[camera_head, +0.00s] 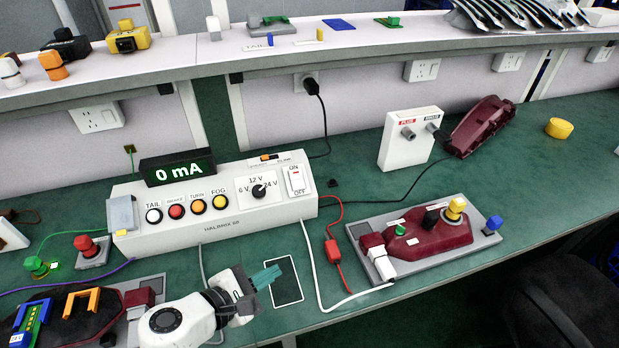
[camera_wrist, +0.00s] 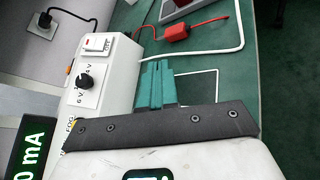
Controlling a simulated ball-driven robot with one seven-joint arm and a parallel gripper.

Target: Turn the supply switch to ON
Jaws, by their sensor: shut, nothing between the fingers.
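The white supply box (camera_head: 220,224) stands on the green bench in the head view. Its ON/OFF switch (camera_head: 297,181) is a white rocker at the right end of the front panel, with ON marked above and OFF below. The switch also shows in the wrist view (camera_wrist: 98,43). I cannot tell its position surely. The voltage knob (camera_head: 259,191) is to the left of the switch, and the display (camera_head: 177,169) reads 0 mA. My gripper (camera_head: 272,275) has teal fingers, shut and empty, in front of the box, below and apart from the switch.
A red lamp unit (camera_head: 430,238) lies on a grey plate to the right. A white socket box (camera_head: 401,150) stands behind. An outlined rectangle (camera_head: 287,290) marks bare bench beside my gripper.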

